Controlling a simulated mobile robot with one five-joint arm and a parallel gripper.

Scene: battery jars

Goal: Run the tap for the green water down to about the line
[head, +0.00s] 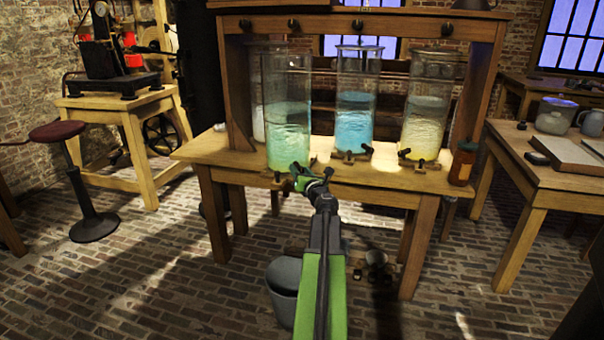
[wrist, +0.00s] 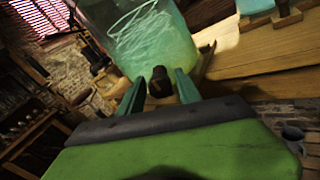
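The jar of green water (head: 289,88) stands at the left of the row on the wooden bench. Its pale green water (head: 288,135) fills roughly the lower half. I cannot make out a line on the glass. My gripper (head: 301,173) is at the bench's front edge, low in front of this jar. In the wrist view the dark tap knob (wrist: 160,80) lies between my two finger tips, with small gaps beside it, so my gripper looks open around it. The green jar (wrist: 150,38) rises behind the knob. I cannot see whether water flows.
A jar of blue water (head: 355,118) and one of yellow water (head: 424,125) stand to the right, with a brown bottle (head: 463,163) at the bench end. A grey bucket (head: 283,285) stands on the floor beside my arm. A stool (head: 90,215) is at the left.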

